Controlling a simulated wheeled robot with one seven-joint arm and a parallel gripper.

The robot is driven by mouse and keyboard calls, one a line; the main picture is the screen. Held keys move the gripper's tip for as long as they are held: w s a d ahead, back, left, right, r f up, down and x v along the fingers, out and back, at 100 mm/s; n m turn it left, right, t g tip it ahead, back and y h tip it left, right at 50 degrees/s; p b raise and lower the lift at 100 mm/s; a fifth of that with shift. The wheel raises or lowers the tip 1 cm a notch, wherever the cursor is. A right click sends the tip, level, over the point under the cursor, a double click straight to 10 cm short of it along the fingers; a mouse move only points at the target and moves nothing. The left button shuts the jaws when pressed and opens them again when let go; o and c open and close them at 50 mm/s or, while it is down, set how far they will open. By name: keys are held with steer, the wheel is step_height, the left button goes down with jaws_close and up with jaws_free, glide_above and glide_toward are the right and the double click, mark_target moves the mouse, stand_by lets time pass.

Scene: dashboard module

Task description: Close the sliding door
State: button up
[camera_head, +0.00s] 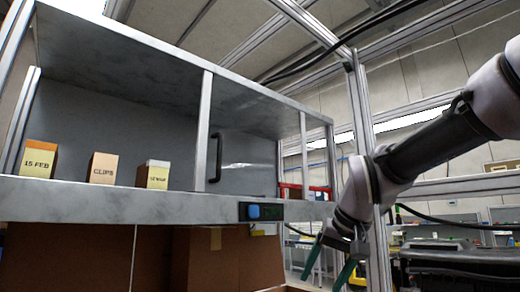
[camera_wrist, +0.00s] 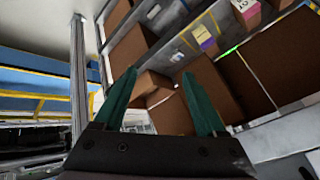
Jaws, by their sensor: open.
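The sliding door (camera_head: 250,165) is a grey panel in the right part of the raised cabinet in the head view. Its black vertical handle (camera_head: 215,158) is near the panel's left edge, just right of an upright metal post. The compartment left of that post stands uncovered. My gripper (camera_head: 328,264) hangs low at the right, below the cabinet ledge and apart from the door and handle. Its two green fingers are spread and empty, and they also show in the wrist view (camera_wrist: 159,76). I cannot make out the handle in the wrist view.
Three small labelled boxes, including one marked CLIPS (camera_head: 103,167), stand on the cabinet ledge (camera_head: 100,203). A blue button (camera_head: 254,212) is on the ledge front. Brown cartons (camera_head: 230,255) are below. A metal frame post (camera_head: 372,165) stands beside my arm.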

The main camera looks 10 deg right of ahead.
steer(key=shift+w+a+r, duration=0.25)
steer(key=c, duration=0.5)
steer(key=shift+w+a+r+g+y, duration=0.5)
steer(key=shift+r+g+y, duration=0.05)
steer(key=shift+g+y, duration=0.05)
steer(key=c, duration=0.5)
steer(key=w+a+r+g+y, duration=0.2)
steer(key=w+a+r+y, duration=0.1)
steer(key=w+r, duration=0.1)
steer(key=shift+a+r, duration=0.15)
steer(key=shift+r, duration=0.15)
steer(key=n+g+y, duration=0.2)
steer(key=n+y, duration=0.1)
steer(key=y, duration=0.9)
glide_toward(232, 171)
steer(key=s+d, duration=0.3)
steer(key=shift+n+g, duration=0.3)
steer(key=a, duration=1.1)
steer(key=shift+f, duration=0.4)
steer(key=shift+s+a, duration=1.15)
steer(key=shift+a, duration=0.05)
